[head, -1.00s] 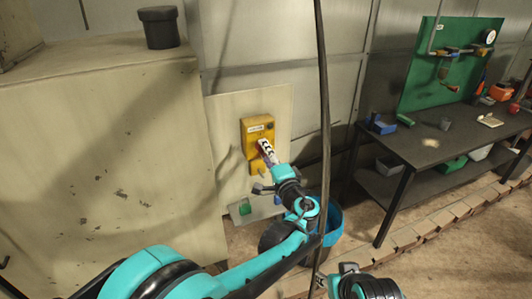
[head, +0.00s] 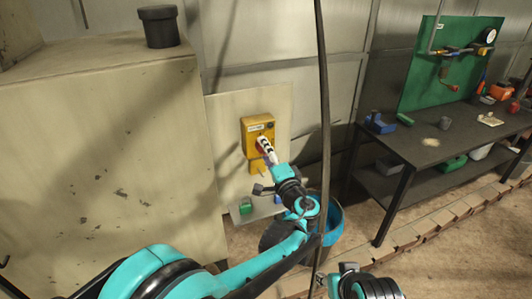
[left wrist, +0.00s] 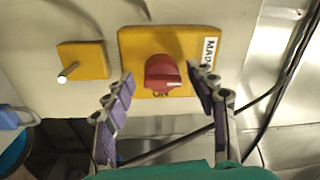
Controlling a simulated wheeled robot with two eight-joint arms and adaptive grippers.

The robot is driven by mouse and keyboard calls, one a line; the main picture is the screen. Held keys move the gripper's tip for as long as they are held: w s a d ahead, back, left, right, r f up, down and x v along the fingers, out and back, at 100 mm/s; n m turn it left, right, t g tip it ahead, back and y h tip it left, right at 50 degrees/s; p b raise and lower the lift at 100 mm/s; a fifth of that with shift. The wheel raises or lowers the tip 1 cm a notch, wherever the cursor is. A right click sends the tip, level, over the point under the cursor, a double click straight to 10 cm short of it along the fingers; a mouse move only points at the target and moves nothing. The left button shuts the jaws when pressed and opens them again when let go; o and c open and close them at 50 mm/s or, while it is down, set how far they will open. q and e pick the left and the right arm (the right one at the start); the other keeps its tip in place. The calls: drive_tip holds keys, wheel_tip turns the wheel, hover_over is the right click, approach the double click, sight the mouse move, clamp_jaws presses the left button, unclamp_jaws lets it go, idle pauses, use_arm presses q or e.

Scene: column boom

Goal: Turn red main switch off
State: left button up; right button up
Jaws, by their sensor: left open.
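The red main switch is a red rotary knob (left wrist: 163,74) on a yellow plate (left wrist: 205,42) with a white label at its right and dark lettering at its foot, partly covered by the knob. In the head view the yellow switch box (head: 249,127) hangs on a pale wall panel, its knob mostly hidden by my gripper. My left gripper (left wrist: 161,79) is open, one finger on each side of the knob. I cannot tell whether the fingers touch it. It also shows in the head view (head: 265,148). Part of my right arm shows at the bottom; its fingers are not visible.
A smaller yellow plate with a metal pin (left wrist: 68,73) and a blue padlock (left wrist: 14,117) are beside the switch. A dark cable (head: 324,120) hangs in front. A big beige cabinet (head: 100,150) stands left, a blue bucket (head: 335,220) below, a workbench (head: 455,135) right.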

use_arm(q)
drive_tip(key=v, duration=0.7)
drive_tip(key=shift+s, duration=0.25)
drive_tip(key=shift+f, duration=0.1)
drive_tip(key=s+a+f+n+g, duration=0.3)
drive_tip(key=s+a+f+g, duration=0.15)
drive_tip(key=a, duration=0.65)
drive_tip(key=s+a+f+n+g, duration=0.3)
drive_tip(key=s+a, duration=0.2)
drive_tip(key=a, duration=0.5)
drive_tip(key=s+f+n+g+h, duration=0.1)
drive_tip(key=s+f+n+h, duration=0.1)
drive_tip(key=s, duration=0.6)
drive_tip(key=s+a+f+n+g+h, duration=0.1)
drive_tip(key=s+f+n+h, duration=0.2)
drive_tip(key=s, duration=0.4)
wheel_tip(320, 180, down, 2)
drive_tip(key=shift+s+a+f+n+g+h+b, duration=0.1)
drive_tip(key=shift+s+a+n+g+h+b, duration=0.25)
drive_tip(key=shift+h, duration=0.35)
